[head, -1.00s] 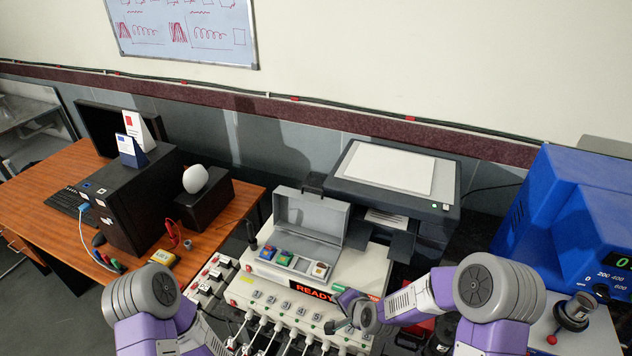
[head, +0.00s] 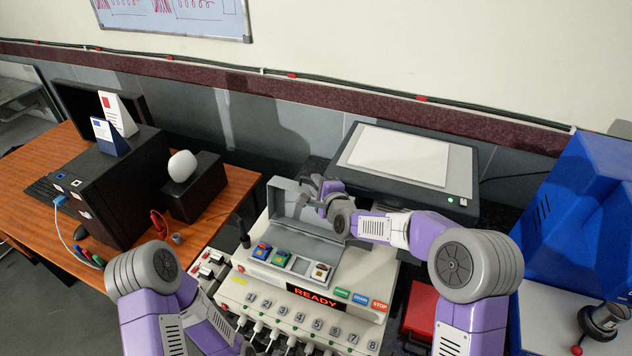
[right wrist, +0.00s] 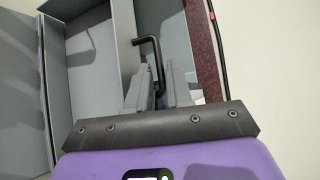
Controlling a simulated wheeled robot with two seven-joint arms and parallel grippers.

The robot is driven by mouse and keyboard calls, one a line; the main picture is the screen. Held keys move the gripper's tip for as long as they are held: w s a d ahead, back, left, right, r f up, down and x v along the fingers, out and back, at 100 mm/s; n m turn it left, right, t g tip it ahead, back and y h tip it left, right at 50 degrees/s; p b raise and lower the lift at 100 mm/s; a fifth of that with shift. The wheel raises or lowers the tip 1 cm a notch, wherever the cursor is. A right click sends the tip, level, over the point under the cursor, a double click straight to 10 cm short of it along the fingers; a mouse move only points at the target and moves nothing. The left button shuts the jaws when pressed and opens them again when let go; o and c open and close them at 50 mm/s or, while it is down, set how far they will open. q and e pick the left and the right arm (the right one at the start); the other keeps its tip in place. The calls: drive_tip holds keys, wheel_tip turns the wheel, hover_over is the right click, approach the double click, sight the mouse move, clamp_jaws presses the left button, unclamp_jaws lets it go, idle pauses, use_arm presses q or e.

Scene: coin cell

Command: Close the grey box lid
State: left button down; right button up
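The grey box (head: 300,243) sits on top of the cream machine, and its lid (head: 287,205) stands raised at the back. My right gripper (head: 317,190) is at the upper right part of the raised lid. In the right wrist view, the two fingers of the right gripper (right wrist: 155,75) stand apart, with a thin black hooked bar (right wrist: 152,48) between or just beyond them. I cannot tell whether they touch it. Grey lid or box panels (right wrist: 95,85) fill the left of that view. My left arm is at the lower left; its gripper is not visible.
Colored cells sit in slots at the box's front, including a green block (head: 280,257). The machine's display (head: 314,297) reads READY. A printer-like device (head: 455,175) stands behind, a blue unit (head: 580,200) at right, a red case (head: 421,312) beside the machine.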

drive_tip(key=shift+w+a+f, duration=0.2)
drive_tip(key=shift+w, duration=0.35)
clamp_jaws()
